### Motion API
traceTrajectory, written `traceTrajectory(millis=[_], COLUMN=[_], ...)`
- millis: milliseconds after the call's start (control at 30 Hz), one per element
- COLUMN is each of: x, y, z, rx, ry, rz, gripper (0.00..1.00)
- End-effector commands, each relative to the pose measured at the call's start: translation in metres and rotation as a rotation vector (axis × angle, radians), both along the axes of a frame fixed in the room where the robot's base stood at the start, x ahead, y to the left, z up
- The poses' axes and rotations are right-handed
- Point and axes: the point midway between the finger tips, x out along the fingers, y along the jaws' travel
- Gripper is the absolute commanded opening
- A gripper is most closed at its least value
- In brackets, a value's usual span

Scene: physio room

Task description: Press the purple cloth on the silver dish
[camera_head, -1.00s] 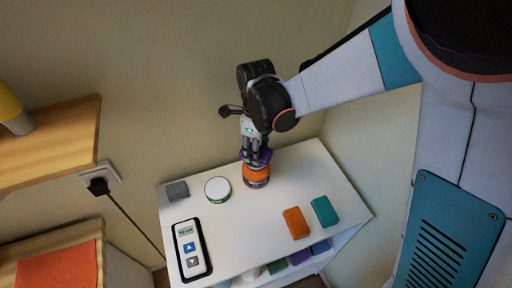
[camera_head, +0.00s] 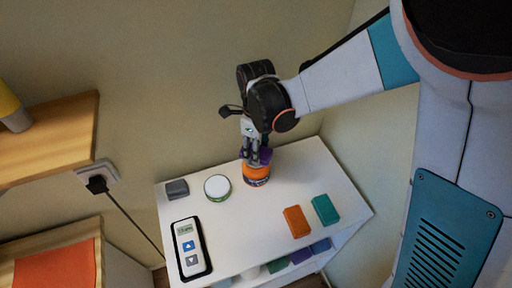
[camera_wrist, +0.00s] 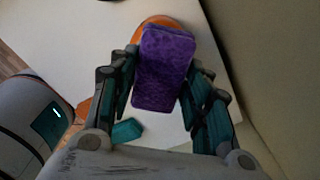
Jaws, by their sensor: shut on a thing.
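My gripper (camera_head: 256,156) is shut on the purple cloth (camera_wrist: 163,68), a thick folded pad. In the wrist view the cloth sits between my two fingers. In the head view only a little purple (camera_head: 266,155) shows around the fingertips. Directly below is a round orange-topped container (camera_head: 256,174) on the white table; its orange rim (camera_wrist: 158,20) shows behind the cloth in the wrist view. I cannot tell whether cloth and container touch. No dish that is clearly silver can be made out.
The white table top (camera_head: 240,225) also holds a white-topped round tin (camera_head: 217,187), a grey block (camera_head: 177,189), a handheld device (camera_head: 190,248), an orange block (camera_head: 296,221) and a teal block (camera_head: 325,209). The table's middle is clear. Walls stand close behind.

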Motion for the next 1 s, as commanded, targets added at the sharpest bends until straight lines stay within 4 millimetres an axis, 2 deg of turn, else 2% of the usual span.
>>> traceTrajectory(millis=[1000], x=[-0.0001], y=[-0.0001], z=[-0.0074], rx=[0.000], ry=[0.000], rz=[0.000], gripper=[0.25])
